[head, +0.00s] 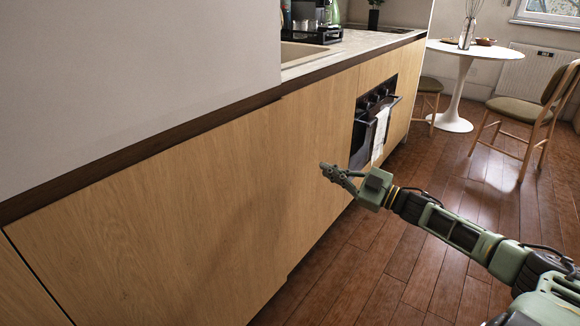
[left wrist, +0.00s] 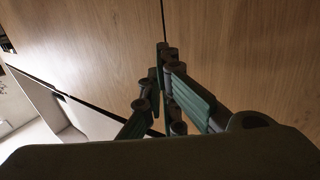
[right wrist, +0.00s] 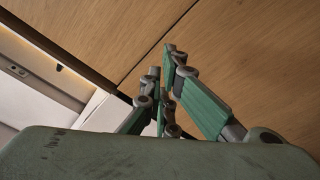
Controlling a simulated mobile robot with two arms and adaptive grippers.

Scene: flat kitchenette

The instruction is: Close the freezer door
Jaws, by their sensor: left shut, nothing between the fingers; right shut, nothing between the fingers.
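Flat wooden cabinet fronts (head: 150,215) run along the left of the head view; none is marked as the freezer door, and I cannot tell which one it is. The large front at the lower left seems to stand slightly proud of its neighbour, but no clear opening shows. My right gripper (head: 329,170) is shut and empty, in front of the fronts, left of the oven in the picture; its fingers show in the right wrist view (right wrist: 164,65), close to a wooden panel (right wrist: 250,70). My left gripper (left wrist: 160,65) is shut and empty, facing wooden panels with a seam (left wrist: 240,50).
The oven (head: 372,125) has a towel (head: 380,133) on its handle. A worktop (head: 345,45) lies above. A round white table (head: 475,50) and a chair (head: 530,115) stand at the back right. The wooden floor (head: 420,165) between is clear. A white surface (right wrist: 105,112) shows beside the panels.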

